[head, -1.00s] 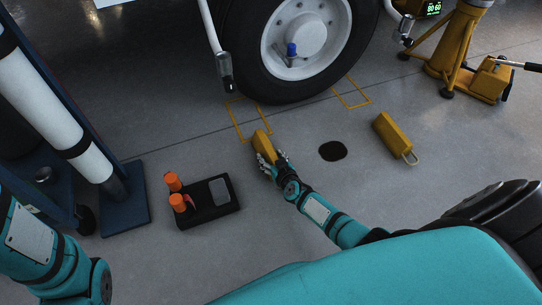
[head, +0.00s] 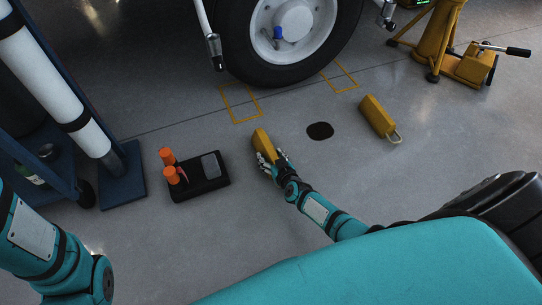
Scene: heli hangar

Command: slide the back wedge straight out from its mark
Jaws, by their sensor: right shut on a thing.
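A yellow wedge (head: 262,141) lies on the floor in front of the big wheel, clear of the left yellow outlined mark (head: 232,104) with a small gap between them. My right gripper (head: 272,161) is shut on the near end of this wedge. Another yellow wedge (head: 377,116) with a wire handle lies to the right, away from the tyre. A second outlined mark (head: 349,87) by the tyre is empty. My left arm shows at the left edge, but its gripper is out of view.
The wheel (head: 285,70) stands behind the marks. A black tray (head: 205,185) with orange-topped items sits left of my right gripper. A dark round spot (head: 320,131) lies between the wedges. A yellow jack (head: 440,40) stands at the back right. A blue rack (head: 125,180) is at left.

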